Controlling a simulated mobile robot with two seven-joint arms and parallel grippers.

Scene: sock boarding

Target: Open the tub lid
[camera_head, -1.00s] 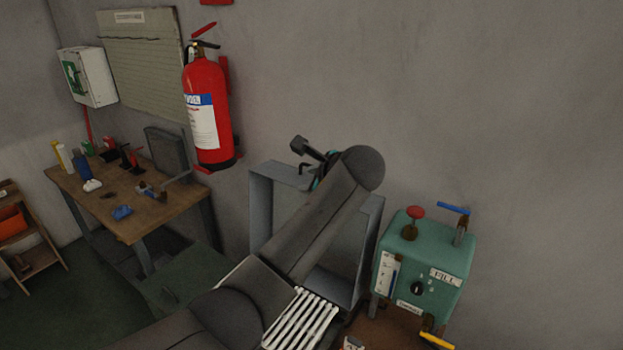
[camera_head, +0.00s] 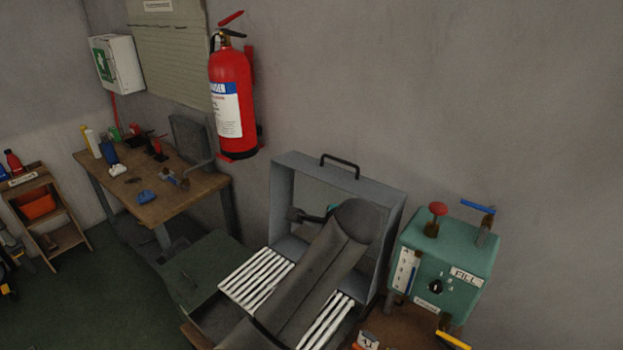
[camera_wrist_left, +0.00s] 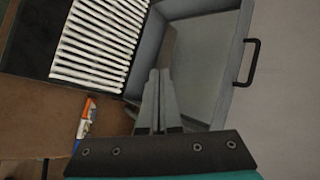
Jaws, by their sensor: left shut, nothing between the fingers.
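The grey tub lid (camera_head: 300,167) stands upright at the back of the tub, hollow side facing me, with its black handle (camera_head: 340,162) at the top edge. White slats (camera_head: 257,280) show across the tub below it, partly hidden by my arm. My left gripper (camera_head: 298,215) is in front of the lid's inner face, below the handle and apart from it. In the left wrist view, the fingers (camera_wrist_left: 158,98) are together and empty. The lid (camera_wrist_left: 205,50) and handle (camera_wrist_left: 250,62) lie beyond them there. My right gripper is not in view.
A green fill box (camera_head: 445,255) with a red knob and a blue-handled valve stands right of the lid. A fire extinguisher (camera_head: 232,105) hangs on the wall. A wooden workbench (camera_head: 160,205) with small items is at left. An orange-and-white item (camera_wrist_left: 86,117) lies beside the tub.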

